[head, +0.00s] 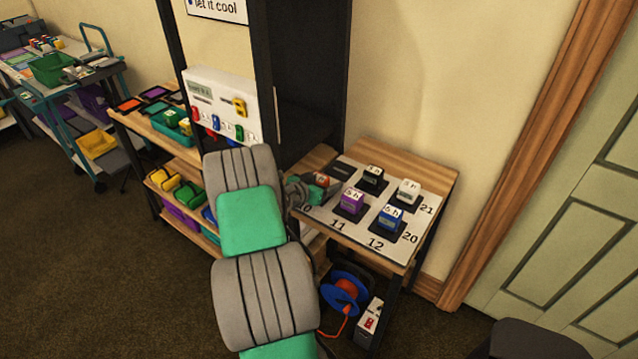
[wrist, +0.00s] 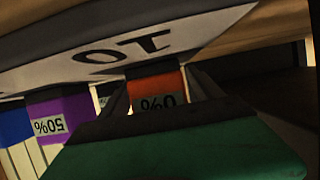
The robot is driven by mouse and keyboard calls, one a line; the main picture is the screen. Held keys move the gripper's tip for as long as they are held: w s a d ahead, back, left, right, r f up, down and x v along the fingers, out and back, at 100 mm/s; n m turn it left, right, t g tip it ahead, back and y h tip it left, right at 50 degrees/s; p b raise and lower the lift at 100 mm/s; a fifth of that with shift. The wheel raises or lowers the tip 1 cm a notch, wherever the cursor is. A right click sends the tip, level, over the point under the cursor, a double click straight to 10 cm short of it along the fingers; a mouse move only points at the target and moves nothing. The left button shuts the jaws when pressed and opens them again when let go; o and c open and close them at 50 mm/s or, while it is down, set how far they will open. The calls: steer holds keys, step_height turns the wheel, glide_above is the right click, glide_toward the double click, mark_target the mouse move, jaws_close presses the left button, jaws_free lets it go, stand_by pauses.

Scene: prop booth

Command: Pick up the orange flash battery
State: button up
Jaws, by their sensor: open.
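The orange flash battery (wrist: 157,84) shows in the wrist view, upside down in the picture, with a 0% label facing me. My gripper (wrist: 160,92) is open, with one finger on each side of the battery. Whether the fingers touch it I cannot tell. In the head view the orange battery (head: 323,179) stands at the near left of the white numbered board (head: 338,229), by the 10 mark, partly hidden by my gripper (head: 308,190).
A purple battery (head: 351,203) labelled 50% in the wrist view stands beside the orange one. Blue (head: 390,219), black (head: 373,178) and white (head: 408,192) batteries share the board. A dark cabinet (head: 310,90) rises behind left. A cable reel (head: 346,291) sits below the table.

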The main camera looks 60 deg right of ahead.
jaws_close()
stand_by(0.8)
